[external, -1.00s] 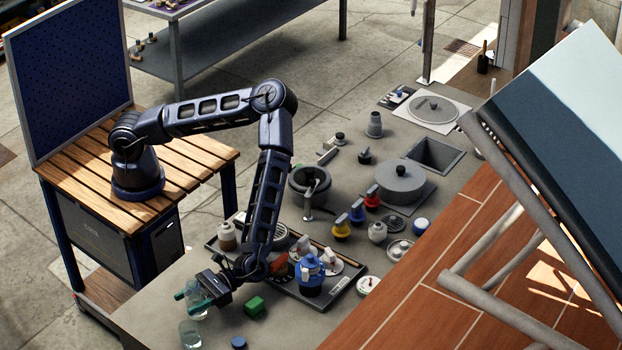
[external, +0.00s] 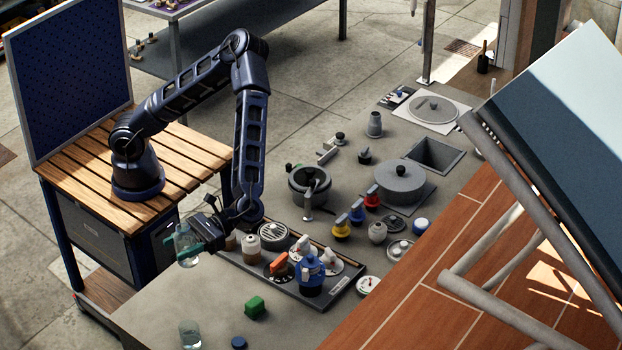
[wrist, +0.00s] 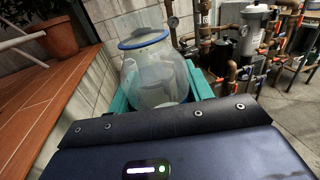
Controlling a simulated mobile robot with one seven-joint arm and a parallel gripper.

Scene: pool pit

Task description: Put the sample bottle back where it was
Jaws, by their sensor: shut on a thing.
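My gripper (external: 190,245) is shut on a clear glass bottle (external: 184,240), the likely sample bottle, and holds it above the counter's left edge. In the wrist view the bottle (wrist: 155,78) stands between the teal fingers, with a blue ring around its mouth. It looks close to upright. A second clear glass jar (external: 190,334) stands on the counter at the front, next to a blue cap (external: 238,342). I cannot tell from which spot the held bottle came.
A dark tray (external: 318,300) with a cream bottle (external: 250,245), an orange-handled part and a blue valve body (external: 310,272) lies right of my gripper. The grey counter (external: 150,305) is bare at front left.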

